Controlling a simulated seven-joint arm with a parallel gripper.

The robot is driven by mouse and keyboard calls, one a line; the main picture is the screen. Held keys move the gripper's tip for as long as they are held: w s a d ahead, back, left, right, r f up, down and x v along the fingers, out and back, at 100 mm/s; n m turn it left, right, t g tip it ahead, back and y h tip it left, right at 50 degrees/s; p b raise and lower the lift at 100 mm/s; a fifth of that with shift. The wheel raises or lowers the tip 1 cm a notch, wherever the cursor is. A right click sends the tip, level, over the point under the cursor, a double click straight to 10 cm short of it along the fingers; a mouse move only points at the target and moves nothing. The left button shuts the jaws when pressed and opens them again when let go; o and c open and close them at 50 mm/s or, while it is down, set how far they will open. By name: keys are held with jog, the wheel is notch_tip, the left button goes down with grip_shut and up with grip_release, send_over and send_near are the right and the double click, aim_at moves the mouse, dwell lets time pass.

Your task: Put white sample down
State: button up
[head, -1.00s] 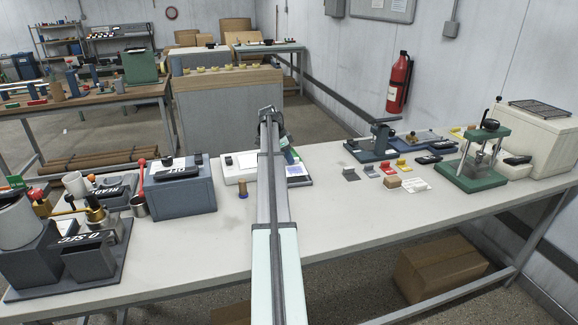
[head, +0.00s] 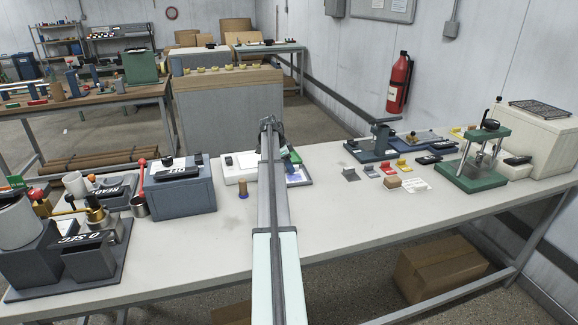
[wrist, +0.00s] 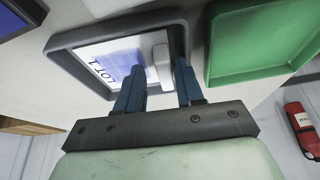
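In the wrist view, a dark-rimmed tray (wrist: 92,37) holds a white sheet (wrist: 103,52) with a blue patch lettered "LOT 1". A narrow white piece (wrist: 162,62) stands out over the sheet's right side, in line with the gap between my fingers. My gripper (wrist: 158,72) has its two blue fingers apart, over the tray's near side. Clear space shows left of the white piece; I cannot tell whether the right finger touches it. In the head view my arm hides the fingertips, and part of the sheet (head: 298,176) shows to its right.
A green tray (wrist: 262,45) lies right of the dark tray in the wrist view. The front of the table (head: 350,222) is clear right of my arm.

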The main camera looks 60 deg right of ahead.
jog(key=v, duration=1.2)
jog(key=shift+r, duration=0.15)
